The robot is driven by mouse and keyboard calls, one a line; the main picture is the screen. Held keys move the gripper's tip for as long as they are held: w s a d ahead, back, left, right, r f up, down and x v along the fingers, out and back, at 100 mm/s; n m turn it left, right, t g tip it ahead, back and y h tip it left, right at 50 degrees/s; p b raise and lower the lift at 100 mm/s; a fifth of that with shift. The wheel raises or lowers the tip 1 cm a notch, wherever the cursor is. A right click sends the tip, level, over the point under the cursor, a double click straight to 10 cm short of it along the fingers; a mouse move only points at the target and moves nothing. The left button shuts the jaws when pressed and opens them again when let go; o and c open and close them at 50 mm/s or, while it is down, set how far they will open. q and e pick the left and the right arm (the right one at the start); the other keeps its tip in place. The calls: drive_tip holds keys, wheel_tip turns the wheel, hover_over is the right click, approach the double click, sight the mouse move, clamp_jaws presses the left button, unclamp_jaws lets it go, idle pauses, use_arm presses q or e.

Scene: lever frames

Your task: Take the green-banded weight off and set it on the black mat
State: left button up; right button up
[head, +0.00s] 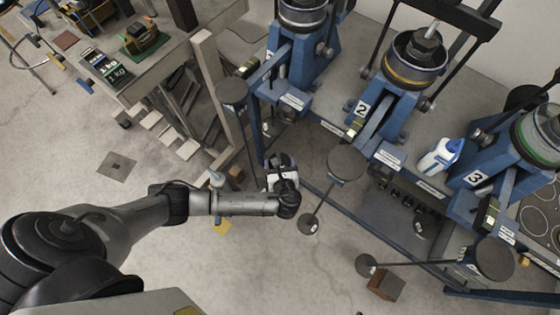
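A cylinder with a green band (530,141) sits on the blue lever frame marked 3 (478,182), at the right edge and partly cut off. A dark panel with ring outlines (541,218) lies below it at the right edge; I cannot tell whether this is the black mat. My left arm comes in from the lower left. My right gripper is out of view.
The lever frame marked 2 (383,102) carries a yellow-banded cylinder (414,68). A white and blue bottle (440,156) stands between frames 2 and 3. Round lever pads (346,163) stick out in front. A bench (170,62) stands upper left. The floor at lower centre is mostly clear.

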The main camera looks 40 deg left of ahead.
use_arm(q)
drive_tip(key=shift+d+r, duration=0.1)
idle(0.3)
drive_tip(key=s+d+p, duration=0.4)
drive_tip(key=s+d, duration=0.1)
idle(1.4)
drive_tip(key=shift+d, duration=0.1)
